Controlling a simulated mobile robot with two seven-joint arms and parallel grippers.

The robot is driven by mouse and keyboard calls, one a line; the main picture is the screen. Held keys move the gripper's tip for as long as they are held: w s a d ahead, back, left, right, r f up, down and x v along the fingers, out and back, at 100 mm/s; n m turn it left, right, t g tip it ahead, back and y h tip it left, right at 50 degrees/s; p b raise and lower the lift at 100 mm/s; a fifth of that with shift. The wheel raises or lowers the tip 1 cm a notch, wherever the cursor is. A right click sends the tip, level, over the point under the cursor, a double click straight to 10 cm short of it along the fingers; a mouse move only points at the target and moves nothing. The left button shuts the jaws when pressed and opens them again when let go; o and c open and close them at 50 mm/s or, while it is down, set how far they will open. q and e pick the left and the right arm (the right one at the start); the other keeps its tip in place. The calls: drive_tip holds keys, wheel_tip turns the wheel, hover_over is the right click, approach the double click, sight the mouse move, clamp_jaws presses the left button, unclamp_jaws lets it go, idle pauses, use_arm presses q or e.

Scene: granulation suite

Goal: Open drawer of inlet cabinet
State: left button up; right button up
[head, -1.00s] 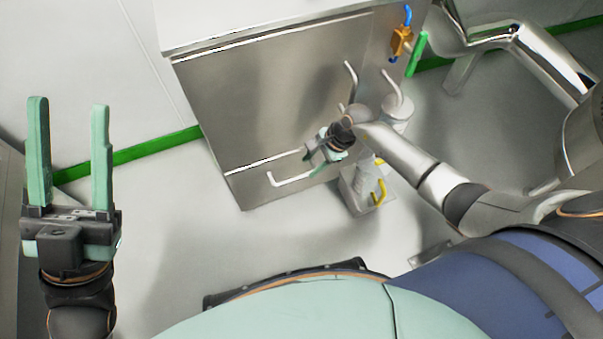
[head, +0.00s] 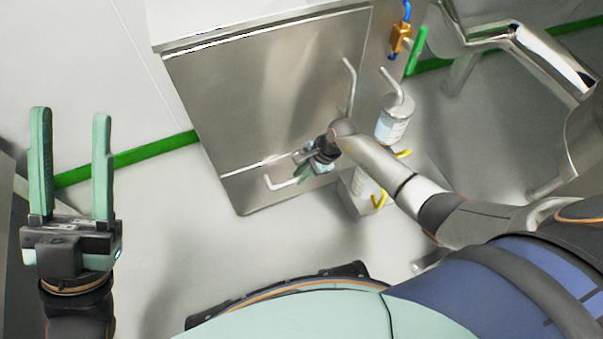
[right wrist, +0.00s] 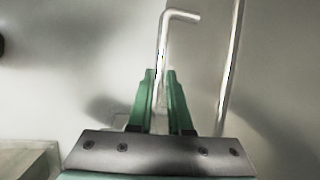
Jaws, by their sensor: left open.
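The inlet cabinet (head: 265,100) is a brushed-steel box in the upper middle of the head view. Its lower front, the drawer (head: 245,191), lies below a bright seam and carries a pale bar handle (head: 283,184). The drawer looks flush or nearly so. My right gripper (head: 303,158) is at this handle and hides its right part. In the right wrist view, the handle (right wrist: 163,40) runs down between the green fingers of my right gripper (right wrist: 161,75), which are close together around it. My left gripper (head: 72,115) is open and empty at the far left, away from the cabinet.
A labelled white canister (head: 393,118) stands right of the cabinet, with yellow-handled fittings below it. An upper bar handle (head: 350,85) is on the cabinet front. Polished pipes (head: 500,35) are at upper right. The floor (head: 190,245) before the cabinet is clear.

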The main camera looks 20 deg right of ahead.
clamp_jaws()
idle(1.0)
